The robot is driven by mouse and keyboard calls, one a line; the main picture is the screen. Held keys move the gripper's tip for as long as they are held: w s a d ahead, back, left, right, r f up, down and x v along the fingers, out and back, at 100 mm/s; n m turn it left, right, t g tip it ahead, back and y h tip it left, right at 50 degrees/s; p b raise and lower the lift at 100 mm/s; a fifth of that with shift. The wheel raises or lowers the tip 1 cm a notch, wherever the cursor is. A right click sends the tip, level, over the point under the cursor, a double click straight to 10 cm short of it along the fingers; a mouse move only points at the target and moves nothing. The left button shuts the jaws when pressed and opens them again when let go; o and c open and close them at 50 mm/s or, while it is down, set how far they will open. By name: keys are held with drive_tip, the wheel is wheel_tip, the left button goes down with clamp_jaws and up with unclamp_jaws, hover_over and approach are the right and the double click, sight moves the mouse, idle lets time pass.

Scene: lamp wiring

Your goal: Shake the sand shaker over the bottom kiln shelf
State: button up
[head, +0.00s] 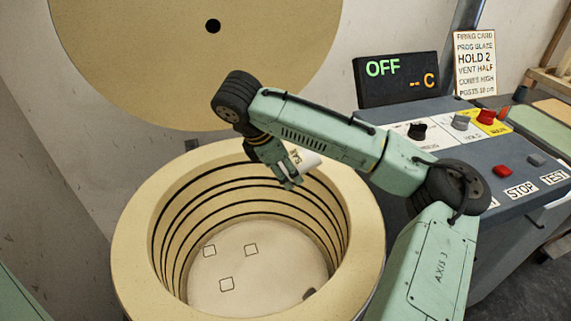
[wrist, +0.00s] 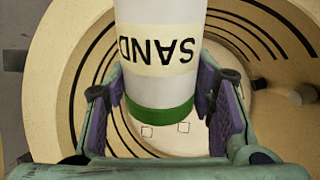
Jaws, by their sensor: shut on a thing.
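My gripper (head: 290,182) is inside the upper part of the open round kiln (head: 130,235), near its back wall. It is shut on the sand shaker (head: 306,160), a white cylinder. In the wrist view the sand shaker (wrist: 160,75) sits between both fingers; its SAND label reads upside down and a green band is at its lower end. The bottom kiln shelf (head: 255,292) is the pale round floor of the kiln, well below the shaker. It bears several small square outlines. I cannot see any sand falling.
The round kiln lid (head: 190,60) stands raised behind the kiln. At the right is a control panel (head: 500,160) with knobs and buttons, a display (head: 398,78) reading OFF, and a firing card (head: 474,62). A small dark thing (head: 309,293) is at the shelf's right edge.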

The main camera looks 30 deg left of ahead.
wheel_tip(320, 180, down, 8)
drive_tip(key=b, duration=0.3)
idle(0.8)
drive_tip(key=shift+r, duration=0.15)
